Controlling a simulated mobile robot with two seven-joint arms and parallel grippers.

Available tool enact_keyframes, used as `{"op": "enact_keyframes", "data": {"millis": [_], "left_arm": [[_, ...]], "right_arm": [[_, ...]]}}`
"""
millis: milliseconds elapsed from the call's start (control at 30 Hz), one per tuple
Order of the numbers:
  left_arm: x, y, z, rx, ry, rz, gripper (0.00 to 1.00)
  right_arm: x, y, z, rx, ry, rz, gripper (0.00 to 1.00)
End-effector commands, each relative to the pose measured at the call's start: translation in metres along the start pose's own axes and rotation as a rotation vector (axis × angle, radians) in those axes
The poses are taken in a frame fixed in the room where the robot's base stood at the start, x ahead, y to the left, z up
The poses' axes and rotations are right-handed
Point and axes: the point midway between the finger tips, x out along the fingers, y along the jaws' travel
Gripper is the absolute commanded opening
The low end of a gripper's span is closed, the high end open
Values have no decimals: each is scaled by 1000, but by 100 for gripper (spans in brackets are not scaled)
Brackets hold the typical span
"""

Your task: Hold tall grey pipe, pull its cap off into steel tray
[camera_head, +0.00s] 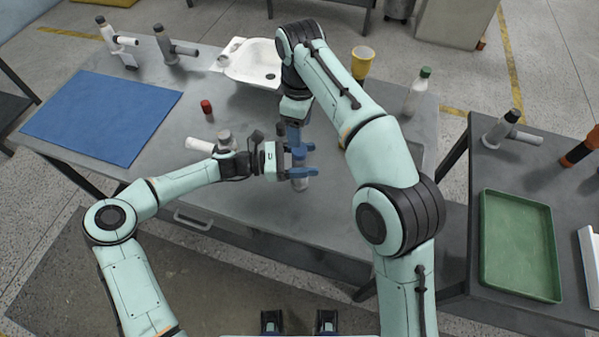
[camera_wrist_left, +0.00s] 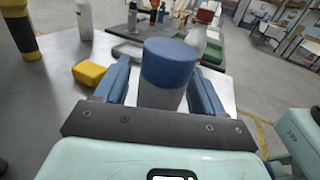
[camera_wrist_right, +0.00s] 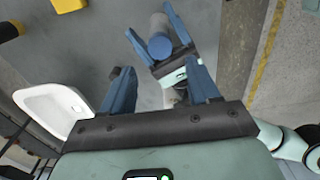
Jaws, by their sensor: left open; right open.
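The tall grey pipe (camera_head: 300,183) stands upright near the middle of the metal bench. Its blue cap (camera_wrist_left: 169,63) sits on its top in the left wrist view. My left gripper (camera_head: 309,163) is open, with its fingers on either side of the pipe; I cannot tell whether they touch it. My right gripper (camera_head: 293,130) points down close by the cap, partly hidden by its own arm. In the right wrist view its fingers (camera_wrist_right: 162,88) are apart and empty, with the cap (camera_wrist_right: 160,46) beyond them.
A yellow block (camera_wrist_left: 90,74) lies near the steel surface. A blue mat (camera_head: 100,115) and red cap (camera_head: 206,106) lie left. A green tray (camera_head: 520,245) is on the right-hand table.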

Motion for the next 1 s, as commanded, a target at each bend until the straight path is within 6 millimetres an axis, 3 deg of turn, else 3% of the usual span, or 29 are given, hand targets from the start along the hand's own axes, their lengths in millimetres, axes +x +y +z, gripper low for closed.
{"op": "enact_keyframes", "data": {"millis": [300,367,500,533,567,600,767,1000], "left_arm": [[3,0,0,1,0,0,69],[3,0,0,1,0,0,53],[3,0,0,1,0,0,7],[3,0,0,1,0,0,0],[3,0,0,1,0,0,0],[3,0,0,1,0,0,0],[3,0,0,1,0,0,0],[3,0,0,1,0,0,0]], "right_arm": [[0,0,0,0,0,0,61],[0,0,0,0,0,0,61],[0,0,0,0,0,0,61],[0,0,0,0,0,0,61],[0,0,0,0,0,0,61],[0,0,0,-1,0,0,70],[-10,2,-1,-93,1,4,70],[-37,2,0,-380,0,3,70]]}}
